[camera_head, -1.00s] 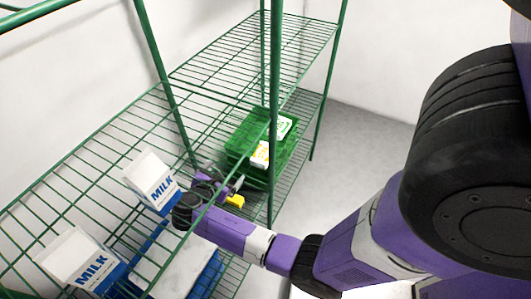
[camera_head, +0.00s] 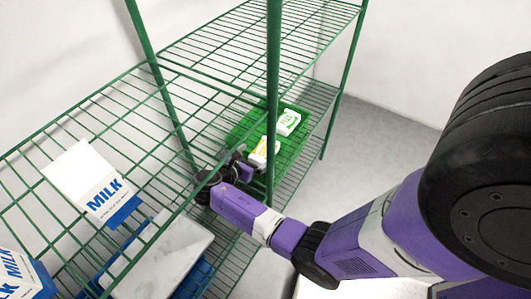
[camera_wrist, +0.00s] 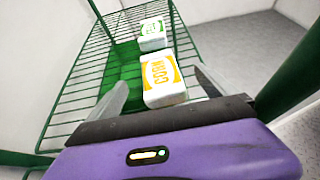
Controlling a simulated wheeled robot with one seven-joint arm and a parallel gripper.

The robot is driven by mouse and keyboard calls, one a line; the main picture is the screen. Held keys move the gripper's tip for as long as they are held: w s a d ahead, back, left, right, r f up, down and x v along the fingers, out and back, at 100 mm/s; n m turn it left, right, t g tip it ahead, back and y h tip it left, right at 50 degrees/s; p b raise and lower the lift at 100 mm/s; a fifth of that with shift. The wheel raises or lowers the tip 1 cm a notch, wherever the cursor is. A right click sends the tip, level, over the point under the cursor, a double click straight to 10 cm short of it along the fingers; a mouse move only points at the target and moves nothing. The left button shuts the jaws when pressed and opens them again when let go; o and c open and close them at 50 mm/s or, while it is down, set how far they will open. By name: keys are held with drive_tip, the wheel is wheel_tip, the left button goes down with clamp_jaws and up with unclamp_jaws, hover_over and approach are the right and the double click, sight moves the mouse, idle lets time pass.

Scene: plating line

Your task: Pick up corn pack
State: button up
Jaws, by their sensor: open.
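The corn pack (camera_wrist: 163,80) is a white pack with a yellow-orange panel reading CORN. In the wrist view it lies in the middle, just ahead of my gripper (camera_wrist: 160,92), whose two fingers are apart on either side of its near end. I cannot tell whether they touch it. In the head view the corn pack (camera_head: 263,152) shows inside the green crate (camera_head: 236,137) on the shelf, partly behind my gripper (camera_head: 240,165) and a post. A white pack with green print (camera_head: 289,122) lies beyond it, also seen in the wrist view (camera_wrist: 152,34).
A green shelf post (camera_head: 273,90) stands close beside my arm. Wire shelves (camera_head: 225,50) extend above and around the crate.

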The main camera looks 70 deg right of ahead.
sight(264, 149)
drive_tip(key=x, duration=0.3)
drive_tip(key=shift+w+f+b+x, duration=0.15)
drive_tip(key=shift+b+x, duration=0.1)
drive_tip(key=shift+x, duration=1.05)
drive_tip(key=shift+w+f+b+x, duration=0.1)
drive_tip(key=shift+f+b+x, duration=0.15)
drive_tip(key=shift+x, duration=1.05)
drive_tip(key=shift+a, duration=0.2)
drive_tip(key=shift+c, duration=0.2)
drive_tip(key=shift+r, duration=0.1)
drive_tip(key=c, duration=1.8)
